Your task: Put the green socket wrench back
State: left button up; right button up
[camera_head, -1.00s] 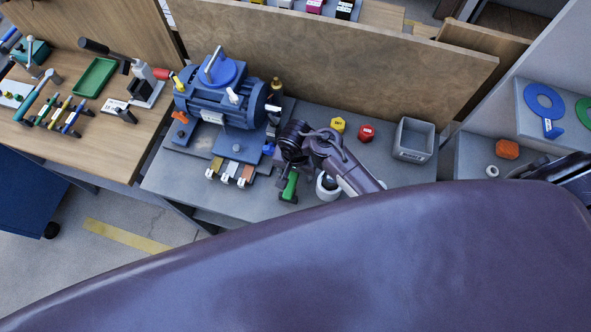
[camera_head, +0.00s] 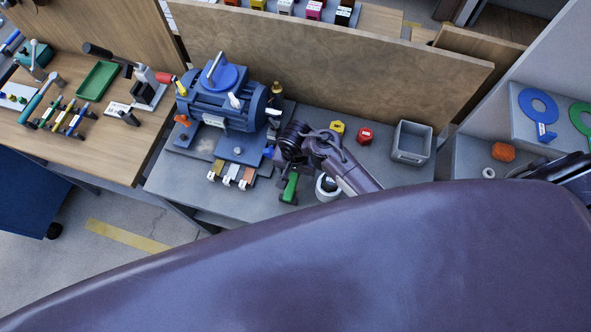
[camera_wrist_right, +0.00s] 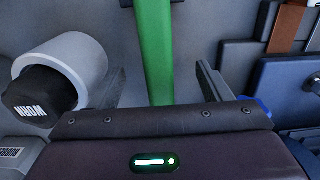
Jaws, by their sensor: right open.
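The green socket wrench (camera_head: 290,187) shows as a green bar on the grey bench, near its front edge and just below my right gripper in the head view. In the right wrist view, the green bar (camera_wrist_right: 154,45) runs up from between the fingers. My right gripper (camera_wrist_right: 163,85) is open, with one finger on each side of the bar and a gap to each. In the head view the right gripper (camera_head: 290,165) is dark and partly hides the wrench's upper end. My left gripper is not in view.
Yellow and red caps (camera_head: 365,135) and a grey bin (camera_head: 411,142) stand further right. My arm covers the foreground.

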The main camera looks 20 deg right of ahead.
jog(key=shift+r+p, duration=1.35)
jog(key=shift+p, duration=0.1)
jog(key=shift+r, duration=0.85)
